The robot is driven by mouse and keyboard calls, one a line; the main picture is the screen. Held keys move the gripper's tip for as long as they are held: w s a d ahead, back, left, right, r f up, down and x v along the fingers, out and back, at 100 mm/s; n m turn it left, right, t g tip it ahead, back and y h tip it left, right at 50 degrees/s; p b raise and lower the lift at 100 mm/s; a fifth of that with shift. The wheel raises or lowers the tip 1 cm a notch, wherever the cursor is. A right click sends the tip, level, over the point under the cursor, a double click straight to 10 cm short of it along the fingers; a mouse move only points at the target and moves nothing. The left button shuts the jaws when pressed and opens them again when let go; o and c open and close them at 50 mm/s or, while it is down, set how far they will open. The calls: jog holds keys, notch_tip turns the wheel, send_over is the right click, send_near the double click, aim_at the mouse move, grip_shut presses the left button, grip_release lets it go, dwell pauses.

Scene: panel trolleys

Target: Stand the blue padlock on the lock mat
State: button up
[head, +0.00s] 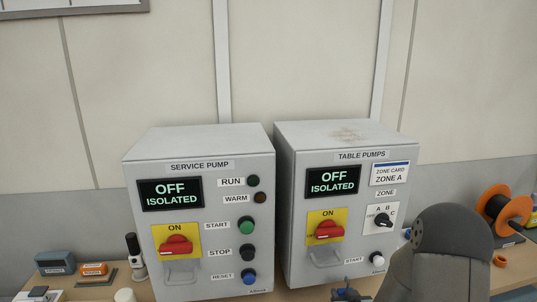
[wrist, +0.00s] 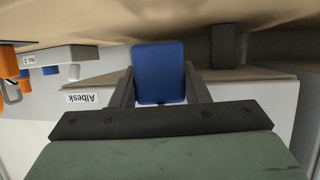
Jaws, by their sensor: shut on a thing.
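The blue padlock (wrist: 158,72) is between the two fingers of my gripper (wrist: 160,86) in the wrist view, with its flat blue face towards the camera. My gripper is shut on it. The padlock's shackle cannot be made out. The lock mat cannot be made out in either view.
The service pump box (head: 200,225) and table pumps box (head: 345,210) stand side by side on the bench, both reading OFF ISOLATED. Orange things (wrist: 8,62) show left in the wrist view.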

jog(key=shift+w+a+f, duration=0.2)
jog(key=shift+a+f, duration=0.05)
jog(key=shift+d, duration=0.1)
